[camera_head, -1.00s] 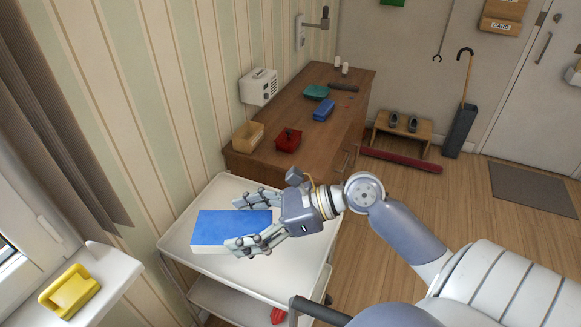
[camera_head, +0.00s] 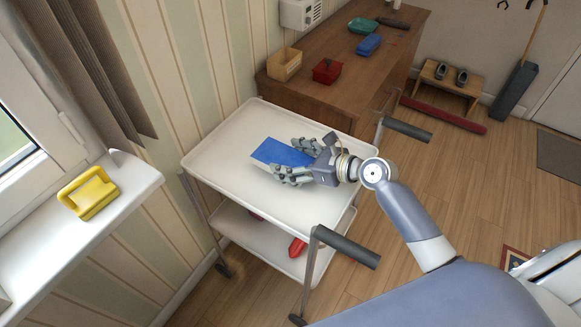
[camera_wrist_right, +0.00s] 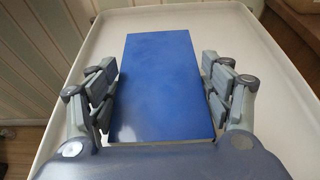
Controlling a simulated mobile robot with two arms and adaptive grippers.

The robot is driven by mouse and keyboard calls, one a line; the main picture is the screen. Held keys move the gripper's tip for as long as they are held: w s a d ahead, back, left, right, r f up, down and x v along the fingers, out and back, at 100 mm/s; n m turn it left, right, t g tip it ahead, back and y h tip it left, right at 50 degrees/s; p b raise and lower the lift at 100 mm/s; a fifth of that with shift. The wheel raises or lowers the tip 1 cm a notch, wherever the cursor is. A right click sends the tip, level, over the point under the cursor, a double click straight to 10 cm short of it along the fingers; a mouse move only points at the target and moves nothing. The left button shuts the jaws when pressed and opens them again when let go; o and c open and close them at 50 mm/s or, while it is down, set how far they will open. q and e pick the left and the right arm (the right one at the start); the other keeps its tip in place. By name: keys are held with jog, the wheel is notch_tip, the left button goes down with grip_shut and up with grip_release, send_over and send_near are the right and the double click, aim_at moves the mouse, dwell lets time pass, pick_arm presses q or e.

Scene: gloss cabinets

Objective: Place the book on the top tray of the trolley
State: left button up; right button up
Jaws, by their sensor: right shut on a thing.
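The blue book (camera_head: 277,153) lies flat between the fingers of my right gripper (camera_head: 294,161), over the white top tray (camera_head: 225,157) of the trolley. In the right wrist view the book (camera_wrist_right: 163,85) is between the two finger sets, and my right gripper (camera_wrist_right: 162,98) is shut on its sides. The white tray (camera_wrist_right: 270,110) spreads out around and beneath it. I cannot tell whether the book touches the tray. My left gripper is in neither view.
The trolley's lower shelf (camera_head: 262,243) holds a red object (camera_head: 297,247). Dark handles (camera_head: 347,247) stick out at the trolley's near side. A wooden desk (camera_head: 345,80) stands behind it. A yellow object (camera_head: 90,192) sits on the white sill at left. The top tray is otherwise bare.

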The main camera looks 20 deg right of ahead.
aim_at(291, 166)
notch_tip(291, 166, down, 3)
jog(key=shift+r+b, duration=0.1)
jog(key=shift+b, duration=0.2)
jog(key=shift+f, duration=0.2)
jog(key=o, duration=1.2)
jog(key=shift+f, duration=0.1)
